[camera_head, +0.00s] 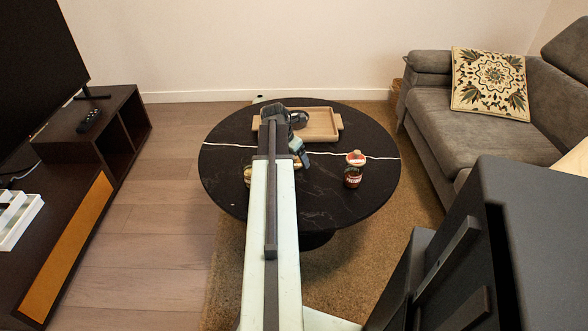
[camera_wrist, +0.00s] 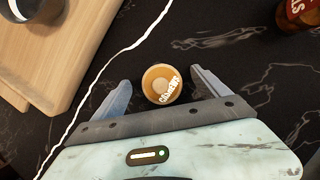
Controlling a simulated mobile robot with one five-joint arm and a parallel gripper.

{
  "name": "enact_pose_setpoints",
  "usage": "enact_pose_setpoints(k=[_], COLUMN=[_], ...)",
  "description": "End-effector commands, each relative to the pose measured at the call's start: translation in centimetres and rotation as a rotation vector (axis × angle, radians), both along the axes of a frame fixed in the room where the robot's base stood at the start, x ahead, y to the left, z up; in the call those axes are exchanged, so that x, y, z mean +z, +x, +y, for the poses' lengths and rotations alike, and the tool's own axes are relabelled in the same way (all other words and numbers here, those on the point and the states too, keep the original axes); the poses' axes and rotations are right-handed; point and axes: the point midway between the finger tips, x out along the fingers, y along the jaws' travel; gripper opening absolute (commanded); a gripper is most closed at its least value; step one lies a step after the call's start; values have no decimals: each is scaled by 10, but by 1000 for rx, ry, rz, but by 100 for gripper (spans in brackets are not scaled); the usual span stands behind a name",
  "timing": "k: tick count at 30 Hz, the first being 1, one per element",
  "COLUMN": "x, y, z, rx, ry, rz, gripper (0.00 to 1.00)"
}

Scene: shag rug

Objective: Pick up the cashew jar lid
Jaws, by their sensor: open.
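The cashew lid (camera_wrist: 161,84) is a round, tan disc with white lettering, seen from above in the wrist view. My gripper (camera_wrist: 158,80) is open, with one finger on each side of the lid and a visible gap to both. I cannot tell whether the lid sits on a jar or how high the fingers are above the table. In the head view my arm hides much of this part of the round black table (camera_head: 338,205).
A light wooden tray (camera_wrist: 75,57) holding a dark round vessel (camera_wrist: 37,8) lies at the upper left. A brown jar with a red label (camera_wrist: 297,14) stands at the upper right; the head view also shows it (camera_head: 354,170).

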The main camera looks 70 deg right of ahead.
Motion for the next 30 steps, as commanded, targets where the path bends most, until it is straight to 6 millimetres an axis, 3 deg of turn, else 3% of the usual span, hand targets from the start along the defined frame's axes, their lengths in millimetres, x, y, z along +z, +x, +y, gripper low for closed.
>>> enact_pose_setpoints(k=[5,8,12,13,22,30], x=[0,0,0,0,3,28], y=[0,0,0,1,1,6], z=[0,0,0,0,0,2], rx=[1,1,1,1,3,10], ry=[0,0,0,0,0,0], rz=[0,0,0,0,0,0], gripper=[85,63,24,21,20,20])
